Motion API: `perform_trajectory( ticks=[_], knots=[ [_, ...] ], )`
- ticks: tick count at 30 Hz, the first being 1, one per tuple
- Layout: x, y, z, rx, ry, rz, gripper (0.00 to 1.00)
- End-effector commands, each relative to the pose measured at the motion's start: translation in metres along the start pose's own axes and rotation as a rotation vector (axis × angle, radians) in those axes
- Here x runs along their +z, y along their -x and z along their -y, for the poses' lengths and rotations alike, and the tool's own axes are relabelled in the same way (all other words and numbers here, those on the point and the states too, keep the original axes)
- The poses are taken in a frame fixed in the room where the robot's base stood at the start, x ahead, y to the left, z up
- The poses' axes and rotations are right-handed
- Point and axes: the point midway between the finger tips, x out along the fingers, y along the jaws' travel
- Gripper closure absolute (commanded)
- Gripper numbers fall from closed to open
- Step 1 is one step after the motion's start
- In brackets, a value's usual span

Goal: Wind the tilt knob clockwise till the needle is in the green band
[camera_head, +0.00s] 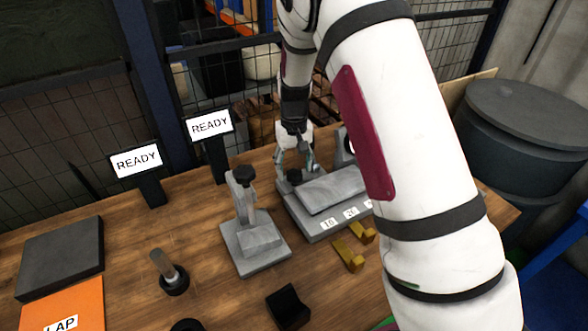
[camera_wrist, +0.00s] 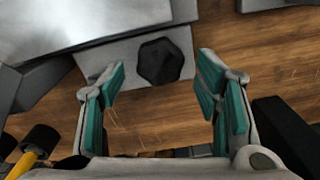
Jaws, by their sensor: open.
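A black faceted knob (camera_wrist: 160,61) sits on a grey block in the wrist view, between and slightly beyond my fingertips. My gripper (camera_wrist: 160,76) is open, with a teal-padded finger on either side of the knob and visible gaps. In the head view, my gripper (camera_head: 296,158) points down at the left end of the grey grinder fixture (camera_head: 322,226), by a dark knob (camera_head: 294,177). A round gauge (camera_head: 351,146) stands behind the fixture, mostly covered by my arm. Its needle and green band cannot be seen.
A grey stand (camera_head: 257,258) with a black top knob is left of the fixture. Two READY screens (camera_head: 136,161) (camera_head: 210,125) stand behind. Brass pieces (camera_head: 349,255) and a black block (camera_head: 288,306) lie in front. Bare wooden table (camera_head: 205,290) shows at the front left.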

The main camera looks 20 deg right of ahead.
Motion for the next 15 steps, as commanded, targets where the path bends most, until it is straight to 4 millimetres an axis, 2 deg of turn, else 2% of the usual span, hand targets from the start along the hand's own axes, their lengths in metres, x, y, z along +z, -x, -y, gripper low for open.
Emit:
perform_trajectory(
  ticks=[9, 15],
  knots=[
    [-0.001, 0.065, 0.0, -0.001, 0.001, -0.005, 0.42],
    [-0.001, 0.095, 0.0, 0.0, 0.0, -0.002, 0.42]
  ],
)
